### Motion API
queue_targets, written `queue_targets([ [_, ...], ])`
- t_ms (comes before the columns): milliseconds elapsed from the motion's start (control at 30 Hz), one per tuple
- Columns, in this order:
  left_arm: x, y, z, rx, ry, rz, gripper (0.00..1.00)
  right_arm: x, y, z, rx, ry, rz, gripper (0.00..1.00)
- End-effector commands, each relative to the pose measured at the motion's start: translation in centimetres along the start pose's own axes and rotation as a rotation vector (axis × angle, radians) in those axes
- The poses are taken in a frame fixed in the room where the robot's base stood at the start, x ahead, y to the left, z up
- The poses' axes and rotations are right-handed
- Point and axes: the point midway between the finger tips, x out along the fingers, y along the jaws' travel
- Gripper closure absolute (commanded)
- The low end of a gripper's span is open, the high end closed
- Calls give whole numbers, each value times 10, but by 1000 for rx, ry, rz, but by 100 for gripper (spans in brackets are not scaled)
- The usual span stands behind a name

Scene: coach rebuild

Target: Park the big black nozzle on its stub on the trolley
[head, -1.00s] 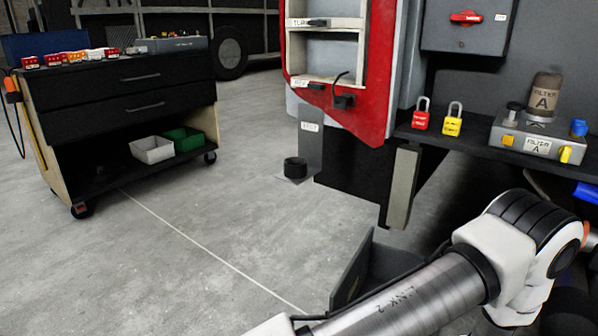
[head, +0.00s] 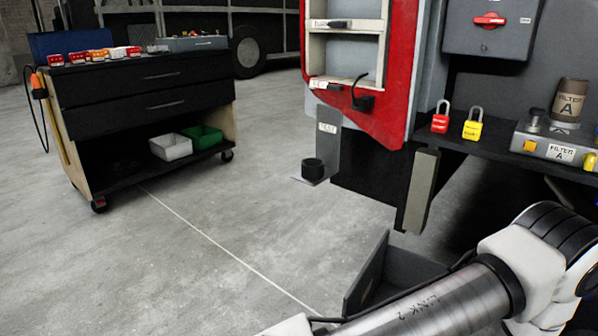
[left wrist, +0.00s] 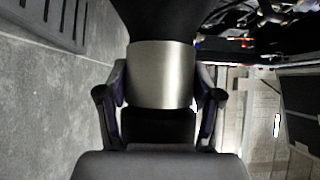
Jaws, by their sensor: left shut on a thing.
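The big black nozzle (left wrist: 165,20) fills the top middle of the left wrist view, with a broad silver collar (left wrist: 162,75) below its black part. My left gripper (left wrist: 160,105) is shut around it, one finger on each side of the collar. The nozzle's far end is cut off by the picture's edge. The trolley (head: 150,90) stands at the left of the head view, with black drawers and an open lower shelf. I cannot make out a stub on it. My left gripper and the nozzle are not in the head view. My right gripper is in neither view.
Red, white and orange items (head: 100,54) and a grey case (head: 190,44) are on the trolley top. White (head: 171,147) and green (head: 203,138) bins sit on its shelf. A dark bench (head: 490,160) with padlocks stands right.

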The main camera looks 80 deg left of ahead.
Motion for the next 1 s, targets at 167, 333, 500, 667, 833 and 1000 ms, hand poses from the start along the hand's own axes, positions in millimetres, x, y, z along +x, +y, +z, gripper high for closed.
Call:
queue_targets([
  [167, -8, -2, -11, 2, 2, -1, 85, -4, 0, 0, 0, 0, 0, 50],
  [333, -16, -2, -21, 1, 1, -1, 85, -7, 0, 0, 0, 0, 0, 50],
  [500, -24, -2, -31, 2, 1, -1, 85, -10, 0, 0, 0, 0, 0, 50],
  [667, -31, -1, -40, 2, 1, 0, 85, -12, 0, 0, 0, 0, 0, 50],
  [833, -39, -2, -50, 2, 2, 0, 85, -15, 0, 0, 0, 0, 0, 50],
  [1000, -47, -2, -60, 1, 1, 0, 85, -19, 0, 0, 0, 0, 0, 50],
])
